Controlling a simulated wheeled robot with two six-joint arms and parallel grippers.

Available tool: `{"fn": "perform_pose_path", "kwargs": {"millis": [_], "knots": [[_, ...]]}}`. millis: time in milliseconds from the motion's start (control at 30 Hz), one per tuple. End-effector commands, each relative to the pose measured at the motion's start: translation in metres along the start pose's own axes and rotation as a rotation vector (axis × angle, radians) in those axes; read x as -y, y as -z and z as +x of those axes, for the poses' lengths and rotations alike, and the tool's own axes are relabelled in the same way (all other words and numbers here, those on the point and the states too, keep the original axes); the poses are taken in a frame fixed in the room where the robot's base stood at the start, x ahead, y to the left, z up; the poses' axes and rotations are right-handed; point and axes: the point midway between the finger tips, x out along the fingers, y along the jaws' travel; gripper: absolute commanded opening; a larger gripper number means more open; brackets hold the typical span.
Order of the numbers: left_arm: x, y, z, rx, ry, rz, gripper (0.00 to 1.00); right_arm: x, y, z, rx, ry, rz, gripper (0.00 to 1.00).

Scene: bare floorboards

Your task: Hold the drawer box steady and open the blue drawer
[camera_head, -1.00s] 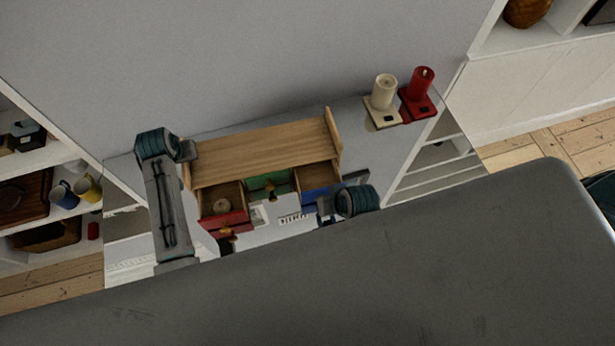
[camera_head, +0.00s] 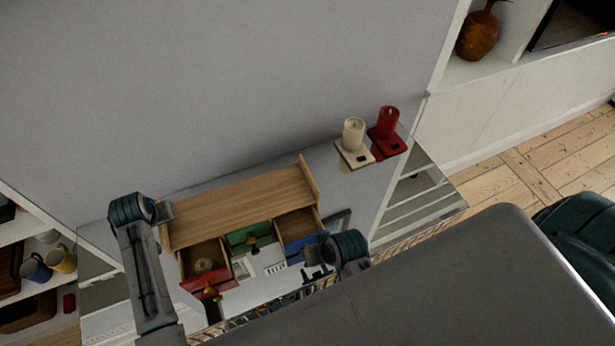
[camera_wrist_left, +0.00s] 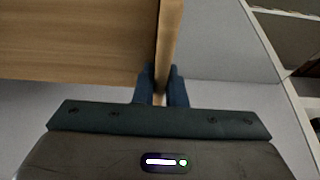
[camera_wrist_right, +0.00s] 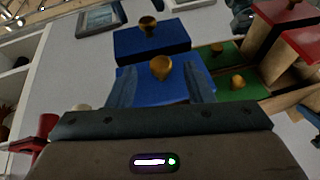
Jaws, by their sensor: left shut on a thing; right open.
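The wooden drawer box (camera_head: 240,205) stands on a glossy grey top. Its red drawer (camera_head: 207,277) is pulled out and holds a round object. The green drawer (camera_head: 240,237) is in the middle. The blue drawer (camera_head: 301,247) at the right stands out, with its inside showing. My left gripper (camera_wrist_left: 160,88) is shut on the box's side panel (camera_wrist_left: 167,45). My right gripper (camera_wrist_right: 161,85) is open, its fingers either side of the brass knob (camera_wrist_right: 160,67) on a blue front. A second blue face (camera_wrist_right: 152,42) with a knob shows beyond; I cannot tell whether it is a reflection.
A cream candle (camera_head: 353,134) and a red candle (camera_head: 387,124) stand right of the box on small stands. A dark framed item (camera_head: 338,221) lies close to the blue drawer. Shelves with mugs (camera_head: 62,258) are at the left. A wall is behind the box.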

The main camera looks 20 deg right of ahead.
Motion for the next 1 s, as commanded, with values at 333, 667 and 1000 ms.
{"fn": "perform_pose_path", "kwargs": {"millis": [333,667,1000], "knots": [[0.000,0.000,0.000,0.000,0.000,-0.001,0.00,-0.001,-0.001,-0.074,-0.002,-0.001,0.000,0.47],[0.000,0.000,0.000,0.000,0.000,-0.001,0.00,-0.001,-0.001,-0.101,0.000,-0.001,-0.001,0.47],[0.000,0.000,0.000,0.000,0.000,-0.001,0.15,-0.001,-0.001,-0.101,0.001,0.000,0.000,0.47]]}}
